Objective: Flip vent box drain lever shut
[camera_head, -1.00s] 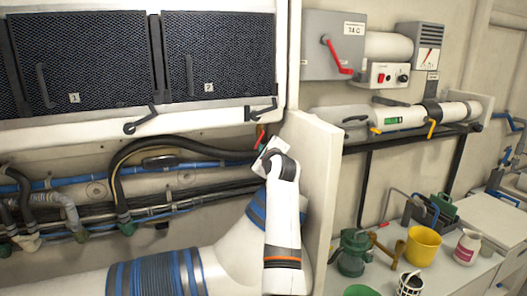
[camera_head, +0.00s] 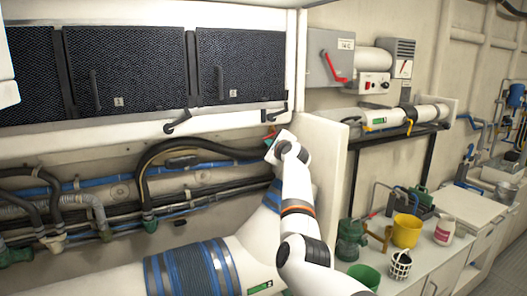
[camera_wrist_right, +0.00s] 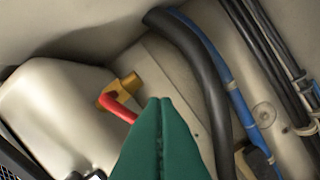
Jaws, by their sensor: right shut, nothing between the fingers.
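The vent box (camera_head: 140,135) is a pale housing with dark mesh panels on the upper left wall; its pale moulded body also shows in the wrist view (camera_wrist_right: 50,105). A red drain lever (camera_wrist_right: 117,107) sits on a brass valve (camera_wrist_right: 122,90) at its end, slanting down to the right. Its lower end is hidden behind my finger. My right gripper (camera_wrist_right: 160,102) has green fingers, shut and empty, their tips just right of the lever; I cannot tell whether they touch. In the head view the right gripper (camera_head: 271,143) is small, below the box's right end. My left gripper is not in view.
Black and blue hoses (camera_head: 190,150) run under the box. A pale upright partition (camera_head: 325,165) stands right of my gripper. A large white duct (camera_head: 220,270) lies below. A grey switch box with a red handle (camera_head: 335,66) and a counter with a yellow bucket (camera_head: 406,230) are at right.

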